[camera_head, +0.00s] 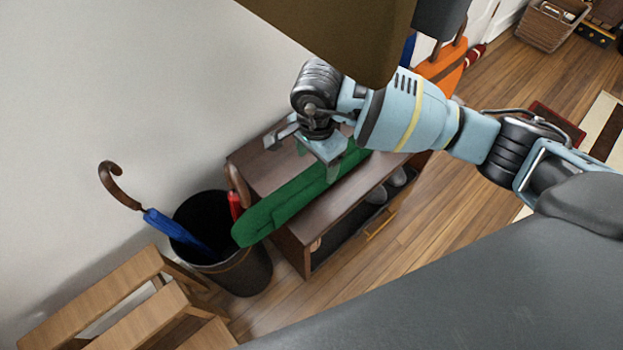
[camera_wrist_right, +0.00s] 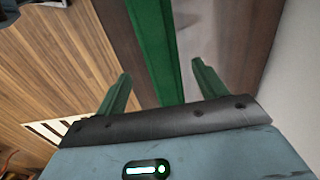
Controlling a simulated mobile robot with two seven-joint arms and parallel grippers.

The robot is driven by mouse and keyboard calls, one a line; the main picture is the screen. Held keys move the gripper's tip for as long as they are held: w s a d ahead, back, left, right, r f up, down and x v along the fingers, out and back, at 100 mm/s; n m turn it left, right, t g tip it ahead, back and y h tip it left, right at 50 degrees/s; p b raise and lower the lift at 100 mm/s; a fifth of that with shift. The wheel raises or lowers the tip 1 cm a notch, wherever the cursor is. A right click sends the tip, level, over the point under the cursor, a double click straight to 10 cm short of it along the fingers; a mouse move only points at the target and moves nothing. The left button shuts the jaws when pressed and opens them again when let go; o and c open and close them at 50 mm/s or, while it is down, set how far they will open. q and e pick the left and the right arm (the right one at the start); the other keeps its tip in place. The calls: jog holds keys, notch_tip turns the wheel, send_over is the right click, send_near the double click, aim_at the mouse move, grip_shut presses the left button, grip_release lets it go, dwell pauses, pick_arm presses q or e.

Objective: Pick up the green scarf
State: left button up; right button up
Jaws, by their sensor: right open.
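The green scarf (camera_head: 290,204) lies lengthwise along the top of a dark brown shoe bench (camera_head: 262,172), with its near end hanging past the bench's left end by the black bin. My right gripper (camera_head: 308,153) is over the far part of the scarf, pointing down, and hides some of it. In the right wrist view the scarf (camera_wrist_right: 156,45) runs as a green strip between the two parted fingers (camera_wrist_right: 161,70). The fingers are open and nothing is clamped. I cannot tell the exact height above the scarf. My left gripper is not in view.
A black bin (camera_head: 248,276) holds a blue umbrella (camera_head: 176,232) and a red one (camera_head: 235,205). A wooden step stool (camera_head: 130,298) stands at lower left. A brown overhanging shape (camera_head: 335,35) and an orange bag (camera_head: 442,72) are near my arm. Shoes sit inside the bench.

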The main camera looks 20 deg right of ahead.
aim_at(315, 174)
jog(key=shift+f+b, duration=0.35)
jog(key=shift+f, duration=0.95)
jog(key=shift+w+f+b, duration=0.15)
jog(key=shift+f+b, duration=0.75)
jog(key=shift+f, duration=1.8)
jog(key=shift+r, duration=0.1)
jog(key=c, duration=1.1)
